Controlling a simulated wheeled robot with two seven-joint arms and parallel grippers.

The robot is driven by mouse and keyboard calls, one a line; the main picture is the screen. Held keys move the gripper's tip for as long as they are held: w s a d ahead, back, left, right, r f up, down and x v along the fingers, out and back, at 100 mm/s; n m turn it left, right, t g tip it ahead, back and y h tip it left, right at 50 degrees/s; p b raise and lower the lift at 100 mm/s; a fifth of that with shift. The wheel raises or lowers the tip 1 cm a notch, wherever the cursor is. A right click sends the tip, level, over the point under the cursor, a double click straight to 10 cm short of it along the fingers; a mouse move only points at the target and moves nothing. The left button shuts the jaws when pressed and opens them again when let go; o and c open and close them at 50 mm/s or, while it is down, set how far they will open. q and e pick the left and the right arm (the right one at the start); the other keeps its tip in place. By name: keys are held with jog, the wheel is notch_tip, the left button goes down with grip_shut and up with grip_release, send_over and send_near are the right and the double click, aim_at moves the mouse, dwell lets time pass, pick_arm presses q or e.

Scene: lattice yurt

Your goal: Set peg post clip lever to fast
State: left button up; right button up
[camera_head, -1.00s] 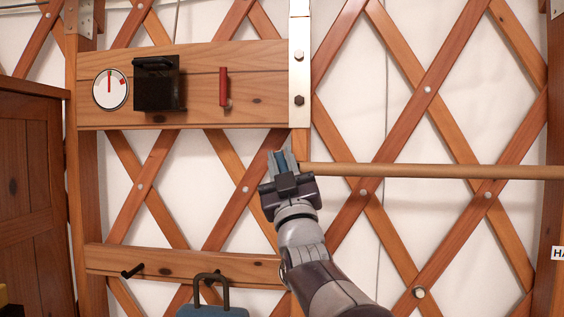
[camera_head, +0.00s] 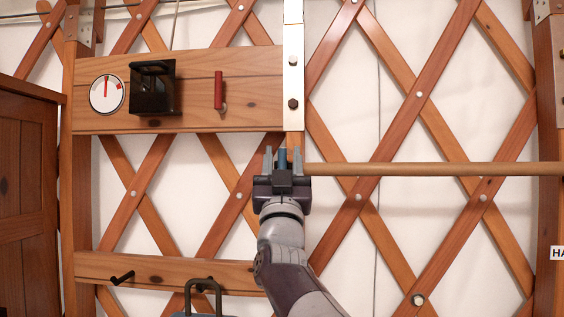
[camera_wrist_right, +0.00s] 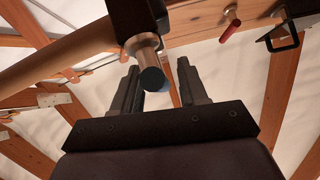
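A short metal stub with a dark blue end (camera_wrist_right: 153,78) sticks out of a black block (camera_wrist_right: 138,18) at the end of a wooden rod in the right wrist view. A bit of blue (camera_head: 282,158) shows between my right fingertips in the head view. My right gripper (camera_head: 282,154) is open, with its fingers on either side of the blue end; I cannot tell whether they touch it. A red handle (camera_head: 219,90) hangs upright on the wooden board, up and left of the gripper. No label says which is the clip lever. My left gripper is out of view.
The wooden rod (camera_head: 430,169) runs right from the post. The board (camera_head: 260,88) carries a round dial (camera_head: 107,93) and a black box (camera_head: 153,88). A cabinet (camera_head: 25,190) stands at left.

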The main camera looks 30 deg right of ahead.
jog(key=b+v, duration=0.7)
jog(key=v, duration=0.5)
jog(key=shift+s+a+f, duration=0.15)
jog(key=shift+s+f, duration=0.05)
jog(key=shift+f, duration=0.05)
